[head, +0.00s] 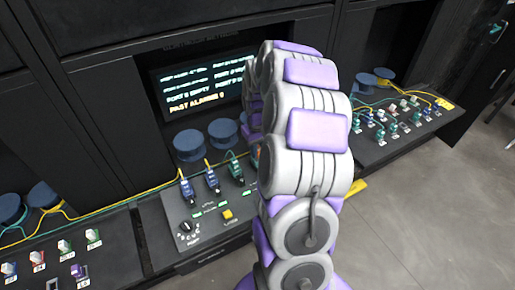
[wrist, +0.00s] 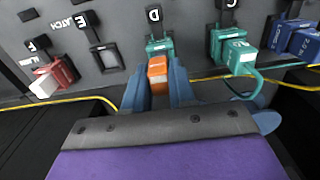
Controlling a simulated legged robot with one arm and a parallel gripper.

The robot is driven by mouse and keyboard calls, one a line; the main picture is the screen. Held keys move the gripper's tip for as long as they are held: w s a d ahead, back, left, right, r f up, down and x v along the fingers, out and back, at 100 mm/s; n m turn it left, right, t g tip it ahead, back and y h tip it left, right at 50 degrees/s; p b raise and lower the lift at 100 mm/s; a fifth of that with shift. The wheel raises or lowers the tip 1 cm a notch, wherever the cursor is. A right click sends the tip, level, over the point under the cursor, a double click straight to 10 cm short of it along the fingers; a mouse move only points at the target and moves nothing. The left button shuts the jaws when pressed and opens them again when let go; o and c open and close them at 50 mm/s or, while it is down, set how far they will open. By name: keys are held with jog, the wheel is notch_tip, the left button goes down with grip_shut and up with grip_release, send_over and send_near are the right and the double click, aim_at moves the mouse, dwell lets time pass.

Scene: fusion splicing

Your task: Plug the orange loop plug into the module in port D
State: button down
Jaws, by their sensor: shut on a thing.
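My gripper (wrist: 160,88) is shut on the orange loop plug (wrist: 157,72) in the wrist view, with a blue finger on each side of it. Straight beyond the plug is a teal module (wrist: 159,47) seated in the port labelled D. The plug is lined up with this module and very close to it. I cannot tell whether it is touching or partly inside. In the head view my arm hides the gripper, the plug and port D.
Port C beside it holds a teal module (wrist: 236,52) with a green cable. Port E (wrist: 104,57) looks empty. Port F holds a red module (wrist: 58,76) with a white end. A yellow cable (wrist: 90,97) runs past below. A lit screen (head: 200,88) stands behind the console (head: 205,237).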

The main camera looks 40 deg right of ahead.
jog(key=shift+d+f, duration=0.2)
jog(key=shift+d, duration=0.6)
jog(key=shift+a+r, duration=0.1)
jog(key=shift+a, duration=1.25)
jog(key=shift+d, duration=0.3)
jog(key=shift+a+f, duration=0.15)
jog(key=shift+f, duration=0.35)
jog(key=c, duration=0.9)
grip_release()
jog(key=shift+o, duration=0.2)
jog(key=shift+r, duration=0.1)
notch_tip(320, 180, up, 17)
jog(key=p, duration=0.3)
